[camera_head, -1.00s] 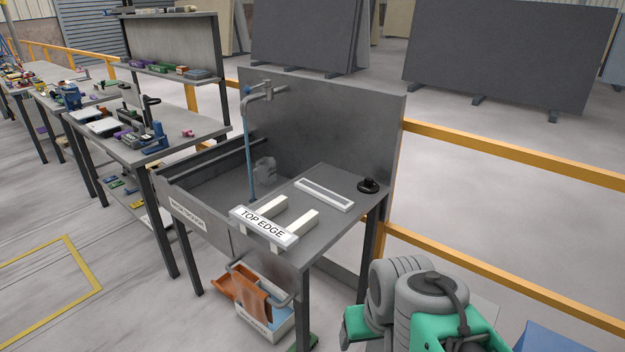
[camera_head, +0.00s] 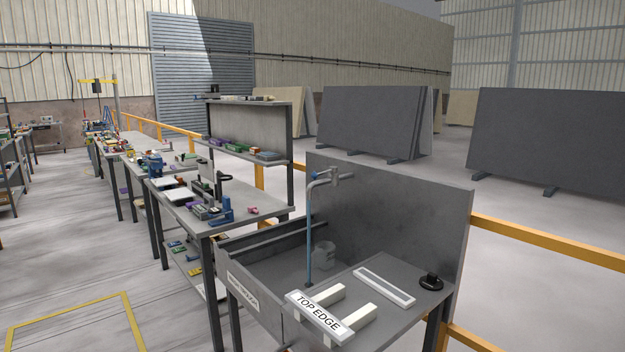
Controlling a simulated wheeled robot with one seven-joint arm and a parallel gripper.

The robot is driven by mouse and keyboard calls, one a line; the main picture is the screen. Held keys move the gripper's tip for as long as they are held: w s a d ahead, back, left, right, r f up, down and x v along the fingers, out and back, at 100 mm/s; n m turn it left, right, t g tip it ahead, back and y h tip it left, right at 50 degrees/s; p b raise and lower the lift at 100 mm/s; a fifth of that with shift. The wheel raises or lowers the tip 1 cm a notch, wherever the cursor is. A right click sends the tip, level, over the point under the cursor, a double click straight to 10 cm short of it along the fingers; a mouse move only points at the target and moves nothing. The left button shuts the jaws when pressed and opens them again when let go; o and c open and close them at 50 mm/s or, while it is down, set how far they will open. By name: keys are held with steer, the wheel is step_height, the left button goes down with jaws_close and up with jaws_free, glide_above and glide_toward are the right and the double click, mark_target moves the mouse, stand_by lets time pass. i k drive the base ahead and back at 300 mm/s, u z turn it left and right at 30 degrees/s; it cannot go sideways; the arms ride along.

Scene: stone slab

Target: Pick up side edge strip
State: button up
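No strip labelled as a side edge can be made out. A white sign reading "TOP EDGE" (camera_head: 319,317) is at the front edge of the sink bench, with two pale blocks (camera_head: 352,318) behind it. A flat, white-rimmed rectangular piece (camera_head: 385,287) lies on the bench top behind the blocks; I cannot tell what it is. My gripper is not in view.
The grey sink bench (camera_head: 408,316) has a tall back panel (camera_head: 400,215), a tap (camera_head: 328,178) and a black round object (camera_head: 431,282). Cluttered workbenches (camera_head: 245,200) run away to the left. An orange rail (camera_head: 540,239) and dark slabs (camera_head: 370,122) stand behind. Floor at left is open.

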mark_target(405, 301)
steer(key=u, duration=0.7)
steer(key=i, duration=1.3)
steer(key=z, duration=0.2)
